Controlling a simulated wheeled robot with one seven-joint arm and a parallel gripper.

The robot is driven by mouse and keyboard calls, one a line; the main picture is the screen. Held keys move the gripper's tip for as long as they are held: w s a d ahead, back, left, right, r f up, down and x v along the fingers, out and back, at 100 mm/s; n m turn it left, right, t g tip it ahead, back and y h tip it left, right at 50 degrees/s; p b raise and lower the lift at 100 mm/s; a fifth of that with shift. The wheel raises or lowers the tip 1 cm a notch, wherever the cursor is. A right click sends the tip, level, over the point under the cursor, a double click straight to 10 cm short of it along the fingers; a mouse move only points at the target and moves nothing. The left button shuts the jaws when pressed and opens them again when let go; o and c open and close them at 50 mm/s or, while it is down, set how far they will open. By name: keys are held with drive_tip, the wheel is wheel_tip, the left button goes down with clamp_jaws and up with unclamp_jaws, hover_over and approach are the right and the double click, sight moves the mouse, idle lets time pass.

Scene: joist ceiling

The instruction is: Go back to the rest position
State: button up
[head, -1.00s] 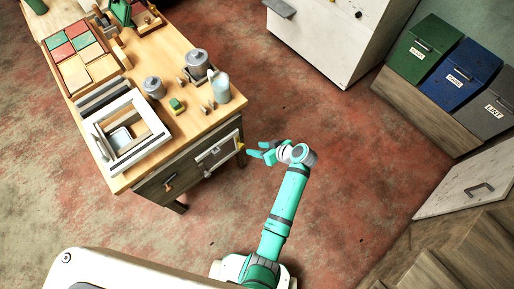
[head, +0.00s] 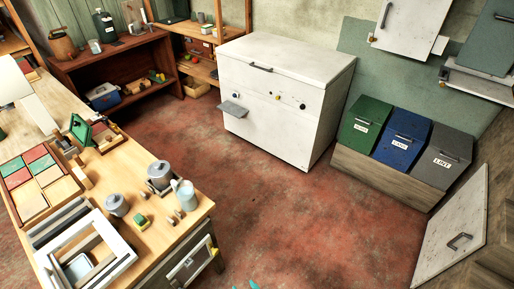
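Only small teal tips of my gripper (head: 248,285) show at the bottom edge of the head view, over the red floor to the right of the workbench. The rest of my gripper and arm is out of view, and I cannot tell how far its fingers are apart. The workbench (head: 197,222) stands at the lower left, with its front drawer (head: 190,264) close to the left of the tips. No object shows at the tips.
On the bench are a white frame (head: 111,252), a grey pot (head: 116,205), a pale jug (head: 186,196) and a green-yellow sponge (head: 141,222). A white chest (head: 285,110), green bin (head: 366,122), blue bin (head: 402,139) and grey bin (head: 441,157) stand beyond. The middle floor is clear.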

drive_tip(key=s+d+r+m+t+h, duration=0.2)
drive_tip(key=s+r, duration=0.3)
drive_tip(key=s, duration=0.2)
drive_tip(key=s+d+r+m+t+h, duration=0.1)
drive_tip(key=s+d+r+t+h, duration=0.15)
drive_tip(key=s+r, duration=0.35)
drive_tip(key=s+r+t, duration=0.1)
drive_tip(key=s+r, duration=0.2)
drive_tip(key=r, duration=0.5)
drive_tip(key=s+r+t, duration=0.2)
drive_tip(key=s+r, duration=0.2)
drive_tip(key=r, duration=0.5)
drive_tip(key=shift+r+m, duration=0.2)
drive_tip(key=shift+m, duration=0.2)
drive_tip(key=shift+y, duration=0.25)
drive_tip(key=shift+c, duration=0.5)
